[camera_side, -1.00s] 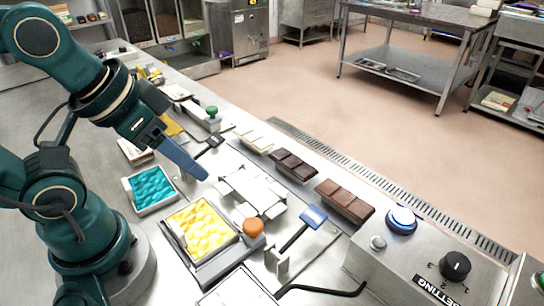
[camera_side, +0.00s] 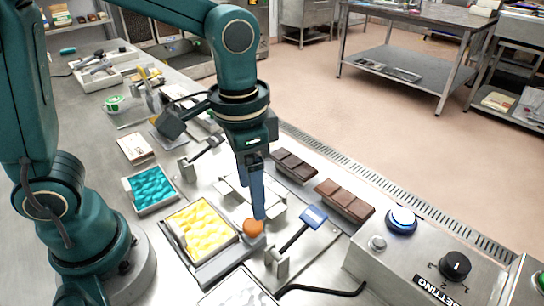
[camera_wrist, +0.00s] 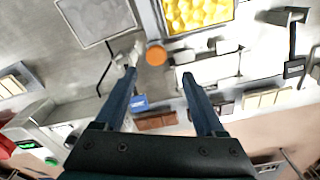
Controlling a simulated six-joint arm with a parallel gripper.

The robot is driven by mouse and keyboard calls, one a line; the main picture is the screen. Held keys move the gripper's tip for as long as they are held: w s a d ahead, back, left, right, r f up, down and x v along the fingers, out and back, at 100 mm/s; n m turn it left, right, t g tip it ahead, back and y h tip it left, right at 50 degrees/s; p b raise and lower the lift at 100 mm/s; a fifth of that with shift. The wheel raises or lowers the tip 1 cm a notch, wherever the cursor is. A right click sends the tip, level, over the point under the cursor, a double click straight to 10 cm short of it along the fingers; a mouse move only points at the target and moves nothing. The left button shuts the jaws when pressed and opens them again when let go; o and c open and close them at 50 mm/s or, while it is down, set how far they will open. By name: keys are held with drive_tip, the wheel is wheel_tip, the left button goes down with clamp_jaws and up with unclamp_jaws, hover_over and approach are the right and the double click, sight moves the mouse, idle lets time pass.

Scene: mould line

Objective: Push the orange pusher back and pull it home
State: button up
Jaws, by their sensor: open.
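The orange pusher (camera_side: 253,227) is a round orange knob at the right end of the metal slide beside the tray of yellow pieces (camera_side: 201,228). My gripper (camera_side: 258,212) points down just above or behind the knob in the side view, its blue fingers overlapping the knob's upper edge. In the wrist view the orange knob (camera_wrist: 156,54) lies ahead of the two open fingers (camera_wrist: 158,78), roughly midway between them. The fingers are apart and hold nothing. I cannot tell whether a finger touches the knob.
A blue-headed lever (camera_side: 314,216) stands right of the knob. A white mould (camera_side: 230,187) lies behind it. Dark chocolate bars (camera_side: 294,166) lie along the line. A tray of teal pieces (camera_side: 151,188) sits to the left. A control box (camera_side: 430,262) stands at front right.

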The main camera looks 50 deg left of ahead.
sight(252, 223)
drive_tip(key=shift+s+d+f, duration=0.15)
drive_tip(key=shift+f, duration=0.2)
drive_tip(key=shift+s+d+f, duration=0.1)
drive_tip(key=shift+f, duration=2.65)
clamp_jaws()
